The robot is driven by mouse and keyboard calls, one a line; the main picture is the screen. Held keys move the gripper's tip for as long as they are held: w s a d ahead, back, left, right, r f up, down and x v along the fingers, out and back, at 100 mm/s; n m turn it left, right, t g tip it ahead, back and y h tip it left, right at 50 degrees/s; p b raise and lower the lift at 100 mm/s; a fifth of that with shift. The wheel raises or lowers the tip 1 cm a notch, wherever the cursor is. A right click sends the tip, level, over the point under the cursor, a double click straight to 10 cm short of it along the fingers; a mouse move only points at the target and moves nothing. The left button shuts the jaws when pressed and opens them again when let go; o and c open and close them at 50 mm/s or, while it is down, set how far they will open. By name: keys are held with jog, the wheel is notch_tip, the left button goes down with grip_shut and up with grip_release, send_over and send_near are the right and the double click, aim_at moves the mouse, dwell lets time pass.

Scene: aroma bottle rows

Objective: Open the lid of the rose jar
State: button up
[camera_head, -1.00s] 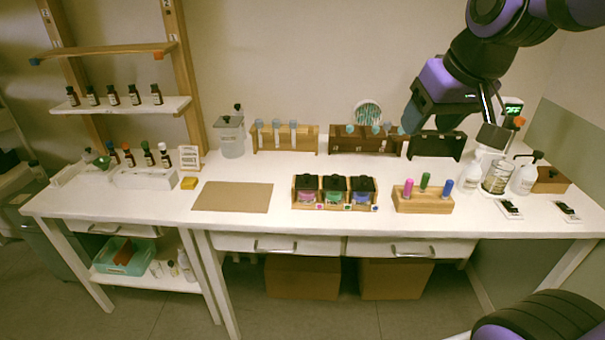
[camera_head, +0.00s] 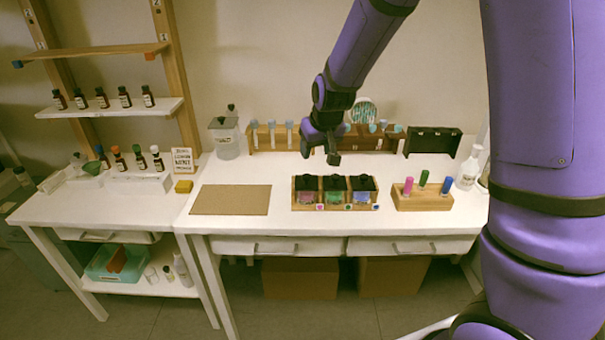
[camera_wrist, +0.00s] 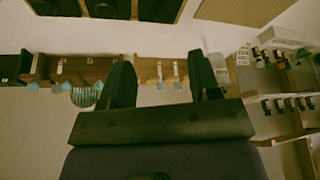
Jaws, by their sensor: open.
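Three jars with black lids stand in a wooden tray (camera_head: 294,198) at the middle of the table. The left jar, with pink contents and a pink mark before it, looks like the rose jar (camera_head: 308,195); its black lid (camera_head: 307,183) is on. The middle jar (camera_head: 335,197) is green, the right jar (camera_head: 362,197) bluish violet. My gripper (camera_head: 320,156) is open and empty, above and behind the tray, apart from the jars. In the wrist view my gripper's fingers (camera_wrist: 161,75) stand wide apart, and dark lids (camera_wrist: 160,8) show at the top edge.
Wooden racks with vials (camera_head: 264,139) stand along the back. A block with coloured sticks (camera_head: 424,200) is right of the tray. A brown mat (camera_head: 231,200) lies to the left. A white bottle (camera_head: 468,168) stands at right. The table between mat and tray is clear.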

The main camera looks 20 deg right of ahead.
aim_at(307, 176)
jog(key=x, duration=1.2)
jog(key=shift+w+a, duration=0.15)
grip_shut()
